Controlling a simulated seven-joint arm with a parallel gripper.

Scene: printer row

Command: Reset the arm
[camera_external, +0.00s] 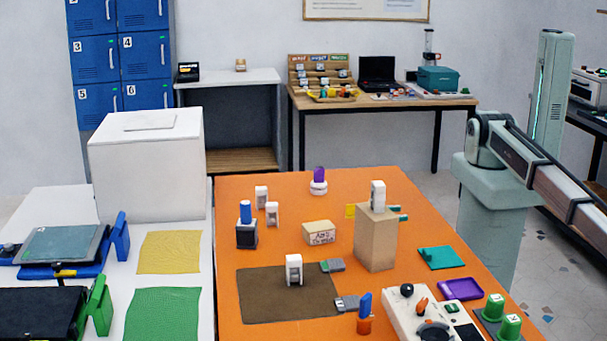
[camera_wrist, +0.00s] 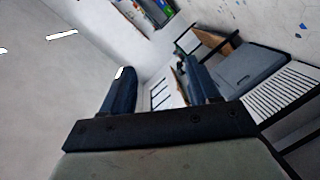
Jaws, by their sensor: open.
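My gripper (camera_wrist: 158,70) shows in the wrist view with its two dark fingers spread apart and nothing between them. It points toward the room's walls and furniture, away from the near objects. In the external view my arm stands at the right, beside the orange table (camera_external: 340,190), and its forearm runs out of the right edge. My gripper is out of that view.
On the orange table stand a tan box (camera_external: 376,240), a brown mat (camera_external: 262,300), a control panel (camera_external: 432,318) and several small items. A white table (camera_external: 60,200) with a large white box (camera_external: 148,170) adjoins at left. Open floor lies behind the tables.

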